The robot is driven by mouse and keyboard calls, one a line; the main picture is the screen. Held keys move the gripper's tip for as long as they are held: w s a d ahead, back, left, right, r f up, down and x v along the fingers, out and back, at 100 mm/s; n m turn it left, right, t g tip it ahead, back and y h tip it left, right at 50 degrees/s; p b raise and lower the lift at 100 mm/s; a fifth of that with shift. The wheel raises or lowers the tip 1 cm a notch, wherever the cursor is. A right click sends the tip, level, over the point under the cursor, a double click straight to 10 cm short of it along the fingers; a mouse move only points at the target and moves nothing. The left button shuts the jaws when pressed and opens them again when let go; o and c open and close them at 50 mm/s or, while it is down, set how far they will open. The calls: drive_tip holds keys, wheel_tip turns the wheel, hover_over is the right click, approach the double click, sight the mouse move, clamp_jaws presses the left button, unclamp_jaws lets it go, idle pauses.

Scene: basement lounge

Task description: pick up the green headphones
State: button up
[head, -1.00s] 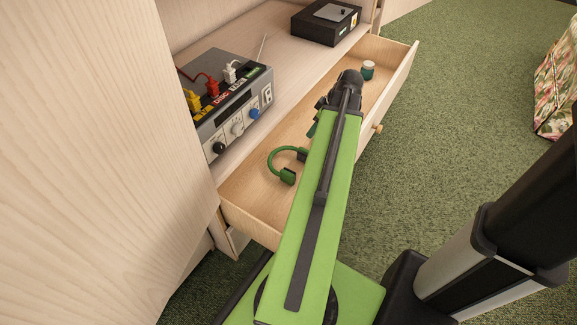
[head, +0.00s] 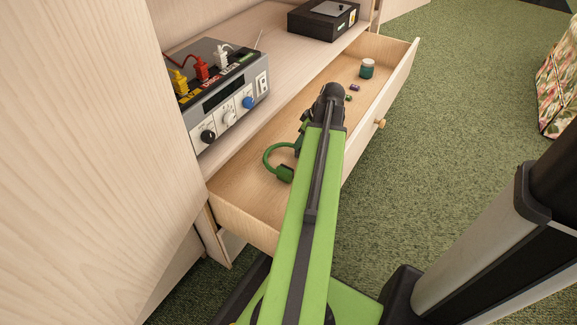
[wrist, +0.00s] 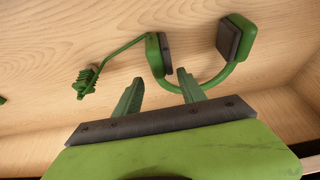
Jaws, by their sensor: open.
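The green headphones (head: 285,174) lie in the open drawer (head: 238,187), left of my arm in the head view. In the wrist view, the headphones (wrist: 226,78) show two dark-padded ear cups, a curved band toward me, and a thin rod with a ribbed end reaching left. My gripper (wrist: 158,85) is open with nothing between its fingers. Its right finger overlaps the band in the picture, and its left finger is left of the left ear cup. I cannot tell whether either touches. In the head view my arm hides part of the headphones and fingers.
A grey device (head: 222,92) with coloured plugs and knobs stands on the shelf beside the drawer. A black box (head: 323,20) is farther back. A small jar (head: 367,68) and small purple (head: 355,87) and green (head: 348,98) items lie deeper in the drawer.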

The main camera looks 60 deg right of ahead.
drive_tip(key=b+x, duration=0.4)
drive_tip(key=x, duration=0.1)
drive_tip(key=shift+s+f+b, duration=0.1)
drive_tip(key=shift+f+b, duration=0.1)
drive_tip(key=shift+b, duration=0.2)
drive_tip(key=shift+r, duration=0.15)
clamp_jaws()
